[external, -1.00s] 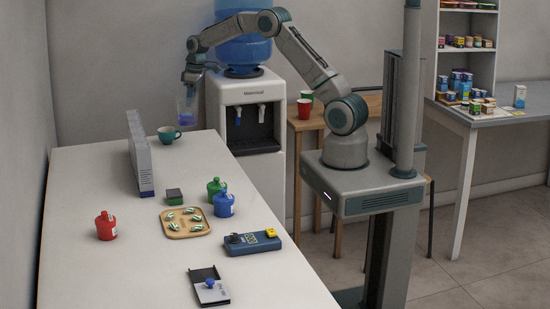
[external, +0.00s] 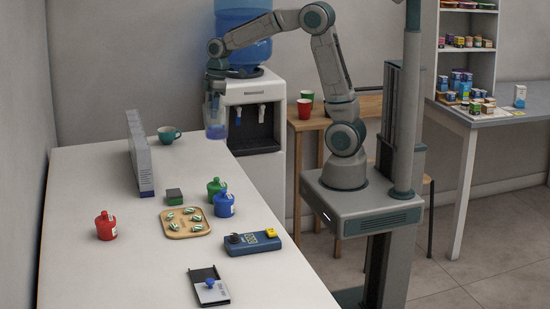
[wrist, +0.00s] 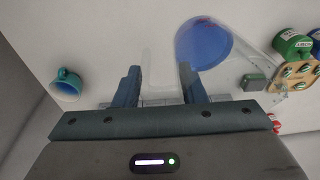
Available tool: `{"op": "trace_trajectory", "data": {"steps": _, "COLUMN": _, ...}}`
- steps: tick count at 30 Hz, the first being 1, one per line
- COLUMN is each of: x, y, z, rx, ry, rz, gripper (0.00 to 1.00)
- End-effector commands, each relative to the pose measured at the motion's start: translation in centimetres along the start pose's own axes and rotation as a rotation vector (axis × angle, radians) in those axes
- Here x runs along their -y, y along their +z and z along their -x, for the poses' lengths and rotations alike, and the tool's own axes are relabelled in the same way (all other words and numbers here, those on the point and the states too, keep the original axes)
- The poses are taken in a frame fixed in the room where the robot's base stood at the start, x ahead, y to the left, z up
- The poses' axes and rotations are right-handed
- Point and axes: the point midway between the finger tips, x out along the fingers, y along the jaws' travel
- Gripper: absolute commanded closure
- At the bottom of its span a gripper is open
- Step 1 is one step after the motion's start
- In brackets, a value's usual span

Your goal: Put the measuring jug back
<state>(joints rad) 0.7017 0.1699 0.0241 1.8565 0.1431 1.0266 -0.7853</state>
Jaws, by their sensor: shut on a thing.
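The measuring jug (external: 216,130) is clear, with blue liquid in its lower part. It hangs upright below my gripper (external: 214,88) near the far right corner of the white counter, beside the water dispenser. In the wrist view my gripper (wrist: 160,78) has its fingers around the jug's pale handle, and the jug's blue contents (wrist: 204,44) show just beyond the right finger. Whether the jug's base touches the counter cannot be told.
On the white counter (external: 90,270) stand a teal cup (external: 168,134), a row of white boxes (external: 140,160), green (external: 215,188), blue (external: 224,205) and red (external: 106,226) bottles, and a wooden tray (external: 186,232). The water dispenser (external: 262,150) stands behind.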

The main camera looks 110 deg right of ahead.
Motion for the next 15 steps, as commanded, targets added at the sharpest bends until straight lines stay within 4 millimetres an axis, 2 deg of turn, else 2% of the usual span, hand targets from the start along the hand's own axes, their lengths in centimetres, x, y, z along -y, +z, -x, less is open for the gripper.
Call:
{"op": "trace_trajectory", "data": {"steps": 9, "x": 3.9, "y": -4.7, "z": -4.7, "rx": 0.004, "ry": -0.005, "rz": 0.006, "gripper": 1.00}}
{"op": "trace_trajectory", "data": {"steps": 15, "x": 5.7, "y": -7.0, "z": -7.2, "rx": 0.002, "ry": -0.002, "rz": 0.002, "gripper": 1.00}}
